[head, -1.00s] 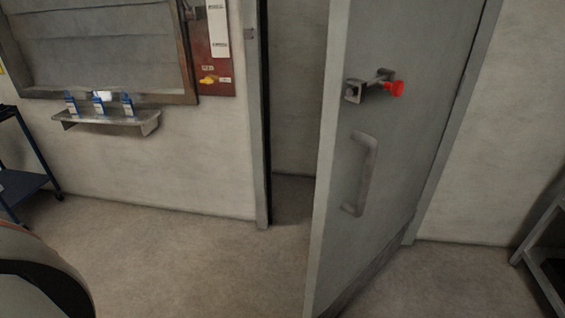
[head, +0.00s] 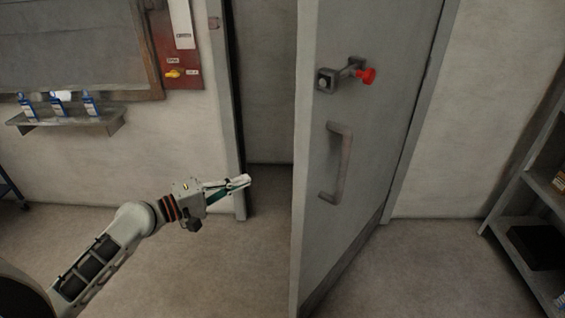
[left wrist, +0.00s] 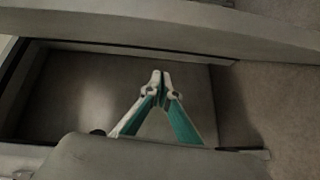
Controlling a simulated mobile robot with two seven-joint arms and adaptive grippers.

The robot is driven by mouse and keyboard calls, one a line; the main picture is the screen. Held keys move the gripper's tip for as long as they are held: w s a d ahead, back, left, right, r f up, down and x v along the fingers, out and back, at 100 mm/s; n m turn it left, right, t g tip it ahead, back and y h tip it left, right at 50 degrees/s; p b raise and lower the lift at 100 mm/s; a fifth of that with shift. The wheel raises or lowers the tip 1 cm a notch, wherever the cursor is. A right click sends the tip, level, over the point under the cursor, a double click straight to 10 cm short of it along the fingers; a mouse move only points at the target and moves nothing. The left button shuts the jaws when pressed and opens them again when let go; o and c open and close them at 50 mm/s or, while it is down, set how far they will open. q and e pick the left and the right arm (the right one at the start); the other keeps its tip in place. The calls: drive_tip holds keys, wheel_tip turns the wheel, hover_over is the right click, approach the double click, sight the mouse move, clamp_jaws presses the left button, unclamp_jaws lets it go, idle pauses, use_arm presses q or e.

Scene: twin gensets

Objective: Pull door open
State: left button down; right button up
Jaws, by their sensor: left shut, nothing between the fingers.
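The grey door (head: 385,120) stands partly open in the head view, hinged on its right side, with a gap between its free edge and the left jamb. It carries a grey pull handle (head: 343,165) and, above it, a latch with a red knob (head: 366,76). My left gripper (head: 246,181) is shut and empty, in front of the doorway gap and left of the door's free edge, apart from the handle. In the left wrist view its fingertips (left wrist: 161,78) meet, with the dark doorway beyond. My right gripper is not in view.
The left door jamb (head: 229,120) is close to my left gripper. A dark rack (head: 535,225) stands at the right. The floor before the door is clear.

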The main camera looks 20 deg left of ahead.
use_arm(q)
drive_tip(key=w+d+r+p, duration=0.3)
drive_tip(key=w+d, duration=0.3)
drive_tip(key=d, duration=0.3)
drive_tip(key=shift+w+d+r+n+h+p, duration=0.15)
drive_tip(key=shift+w+r+n+h+p, duration=0.2)
drive_tip(key=shift+p, duration=0.2)
drive_tip(key=shift+d+f, duration=0.1)
drive_tip(key=shift+d, duration=0.05)
